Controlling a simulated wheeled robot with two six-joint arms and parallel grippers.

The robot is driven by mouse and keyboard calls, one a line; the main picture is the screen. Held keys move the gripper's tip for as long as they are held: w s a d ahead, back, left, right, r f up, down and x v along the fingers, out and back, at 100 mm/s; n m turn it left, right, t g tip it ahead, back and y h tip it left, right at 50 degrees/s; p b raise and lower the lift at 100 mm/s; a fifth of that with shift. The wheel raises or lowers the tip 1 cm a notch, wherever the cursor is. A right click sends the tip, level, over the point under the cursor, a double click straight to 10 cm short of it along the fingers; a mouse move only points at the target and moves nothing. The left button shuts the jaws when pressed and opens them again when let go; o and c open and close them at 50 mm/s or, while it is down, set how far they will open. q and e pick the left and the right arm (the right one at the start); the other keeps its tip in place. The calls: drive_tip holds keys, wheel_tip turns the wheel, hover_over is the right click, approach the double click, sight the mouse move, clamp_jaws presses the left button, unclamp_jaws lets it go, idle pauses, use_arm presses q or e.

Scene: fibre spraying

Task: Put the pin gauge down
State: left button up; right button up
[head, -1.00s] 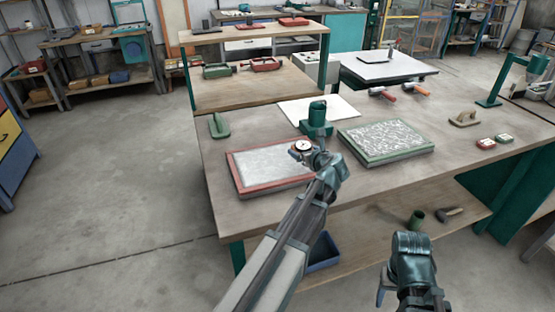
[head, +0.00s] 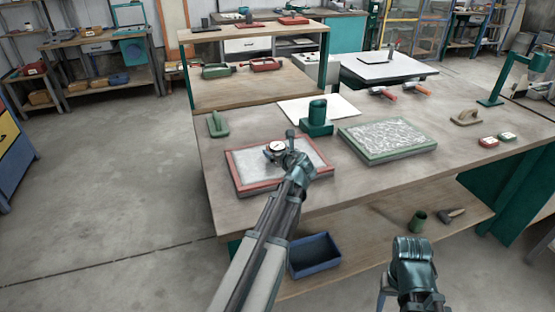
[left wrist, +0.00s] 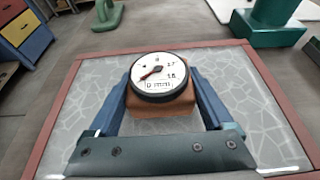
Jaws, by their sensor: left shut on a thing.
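The pin gauge (head: 277,148) has a round white dial with a dark rim. In the left wrist view its dial (left wrist: 158,75) sits on an orange-brown body. My left gripper (left wrist: 160,104) is shut on that body, one blue finger on each side. In the head view my left gripper (head: 280,155) holds it over the red-framed panel (head: 237,187). That panel has a pale, cracked-looking surface. I cannot tell whether the gauge touches it. My right arm's end (head: 412,262) is low at the front, off the table; its fingers do not show clearly.
A green-framed panel (head: 391,152) lies to the right on the workbench (head: 345,190). A green block-shaped tool (head: 317,117) stands behind, by a white sheet (head: 340,104). A green-handled float (head: 218,124) lies at left. A blue bin (head: 315,256) is on the lower shelf.

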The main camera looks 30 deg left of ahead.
use_arm(q)
drive_tip(key=shift+f, duration=0.7)
drive_tip(key=shift+r, duration=0.15)
use_arm(e)
drive_tip(key=shift+f, duration=0.5)
drive_tip(key=shift+f, duration=0.1)
use_arm(q)
drive_tip(key=o, duration=1.6)
drive_tip(key=shift+c, duration=0.2)
drive_tip(key=shift+r, duration=0.15)
drive_tip(key=p+v, duration=0.4)
drive_tip(key=v, duration=0.8)
use_arm(e)
wheel_tip(320, 180, up, 5)
drive_tip(key=shift+f, duration=0.1)
